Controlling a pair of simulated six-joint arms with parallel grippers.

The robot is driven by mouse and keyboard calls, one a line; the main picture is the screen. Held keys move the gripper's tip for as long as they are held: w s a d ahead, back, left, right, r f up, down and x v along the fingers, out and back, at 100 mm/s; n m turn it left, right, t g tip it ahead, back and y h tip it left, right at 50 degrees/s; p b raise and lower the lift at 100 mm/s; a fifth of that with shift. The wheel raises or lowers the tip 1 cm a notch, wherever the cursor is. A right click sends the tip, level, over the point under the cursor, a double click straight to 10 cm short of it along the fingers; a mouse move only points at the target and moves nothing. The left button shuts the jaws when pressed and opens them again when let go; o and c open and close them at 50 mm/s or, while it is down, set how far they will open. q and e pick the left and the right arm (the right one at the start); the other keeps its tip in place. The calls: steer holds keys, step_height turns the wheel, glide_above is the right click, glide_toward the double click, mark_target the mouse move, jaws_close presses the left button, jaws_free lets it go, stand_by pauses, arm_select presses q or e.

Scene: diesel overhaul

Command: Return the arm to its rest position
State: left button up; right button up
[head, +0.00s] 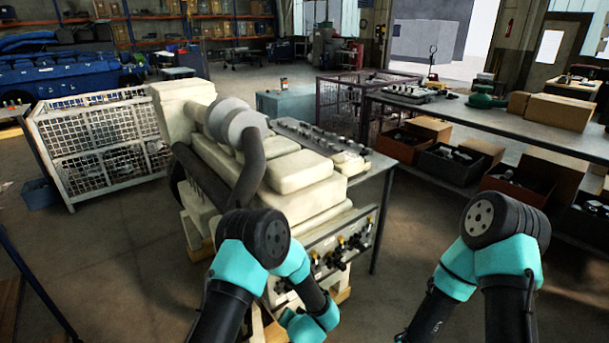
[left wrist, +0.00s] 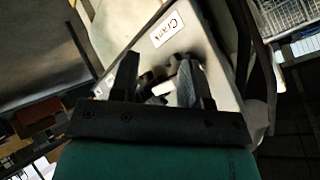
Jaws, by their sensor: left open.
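My left arm (head: 262,240) is bent at the elbow in front of the engine in the head view, its lower links running down toward the bottom edge. My left gripper (left wrist: 156,62) shows in the left wrist view with its two dark fingers apart. Dark fittings and a small pale piece (left wrist: 163,88) appear between and behind the fingers, on a light grey panel (left wrist: 205,50) with a white label that seems to read "Crank". I see no object clasped. My right arm (head: 500,240) is bent at the right; its gripper is out of view.
A cream engine block (head: 290,175) stands just beyond my left arm, with a panel of fittings (head: 335,250) on its near side. A long workbench (head: 480,118) with boxes below is at the right. A white mesh crate (head: 100,140) is at the left. Floor between engine and bench is clear.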

arm_select(q)
steer(key=s+a+f+n+g+h, duration=0.2)
steer(key=s+a+n+g+h, duration=0.15)
steer(key=s+a, duration=0.65)
steer(key=s+a+n+g+h, duration=0.4)
steer(key=s+a, duration=0.3)
steer(key=s, duration=0.5)
steer(key=shift+s+a+r+g, duration=0.35)
steer(key=shift+a, duration=0.05)
